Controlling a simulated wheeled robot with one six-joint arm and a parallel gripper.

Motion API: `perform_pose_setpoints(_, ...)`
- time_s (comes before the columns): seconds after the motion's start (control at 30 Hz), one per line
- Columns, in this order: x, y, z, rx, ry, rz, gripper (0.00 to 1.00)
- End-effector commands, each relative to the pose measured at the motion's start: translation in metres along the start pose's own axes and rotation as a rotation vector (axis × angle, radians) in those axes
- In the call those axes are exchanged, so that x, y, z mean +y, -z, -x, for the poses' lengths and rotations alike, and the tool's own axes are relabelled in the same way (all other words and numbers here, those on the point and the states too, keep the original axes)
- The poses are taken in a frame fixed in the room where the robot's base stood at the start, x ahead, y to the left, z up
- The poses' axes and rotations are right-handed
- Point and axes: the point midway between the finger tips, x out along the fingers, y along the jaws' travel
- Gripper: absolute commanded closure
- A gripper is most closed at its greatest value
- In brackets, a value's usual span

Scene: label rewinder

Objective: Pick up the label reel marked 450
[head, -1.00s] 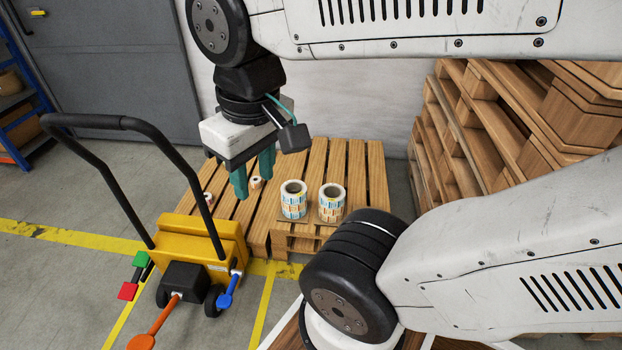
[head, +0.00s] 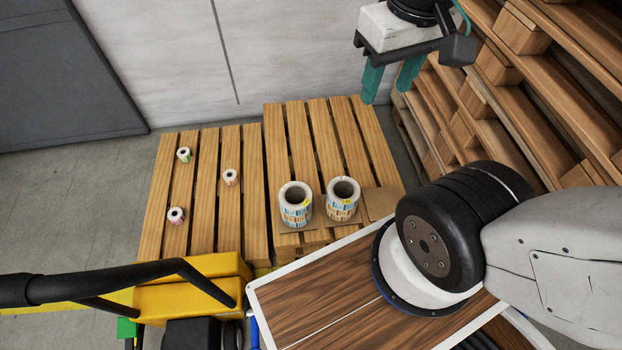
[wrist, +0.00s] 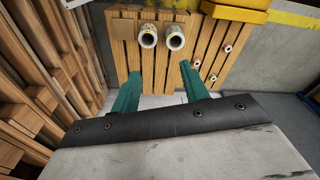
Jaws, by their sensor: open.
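Two large label reels stand upright on the pallets, the left one (head: 295,204) and the right one (head: 343,200). They also show in the wrist view, side by side, as one reel (wrist: 148,36) and another reel (wrist: 175,38). Three small label rolls lie on the left pallet: one at the back (head: 184,154), one in the middle (head: 230,177), one at the front (head: 176,215). The number markings are too small to read. My gripper (head: 388,93) is open and empty, above the back right of the pallets, apart from all reels. Its fingers (wrist: 160,92) show spread in the wrist view.
Wooden pallets (head: 382,150) carry the reels, with flat cardboard (head: 380,203) beside the right reel. Stacked pallets (head: 520,90) rise close on the right. A yellow cart (head: 190,298) with a black handle stands at front left. A wall closes the back.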

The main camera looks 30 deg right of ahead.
Motion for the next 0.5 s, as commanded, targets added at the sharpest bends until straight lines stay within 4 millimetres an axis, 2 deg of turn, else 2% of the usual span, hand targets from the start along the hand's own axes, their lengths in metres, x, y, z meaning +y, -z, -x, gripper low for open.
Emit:
perform_pose_setpoints(0.17, -0.003, 0.045, -0.022, -0.023, 0.001, -0.031, 0.55)
perform_pose_setpoints(0.27, -0.002, 0.079, -0.044, -0.032, 0.000, -0.068, 0.55)
perform_pose_setpoints(0.37, -0.002, 0.112, -0.072, -0.039, 0.000, -0.104, 0.55)
perform_pose_setpoints(0.5, -0.005, 0.153, -0.119, -0.049, -0.002, -0.151, 0.55)
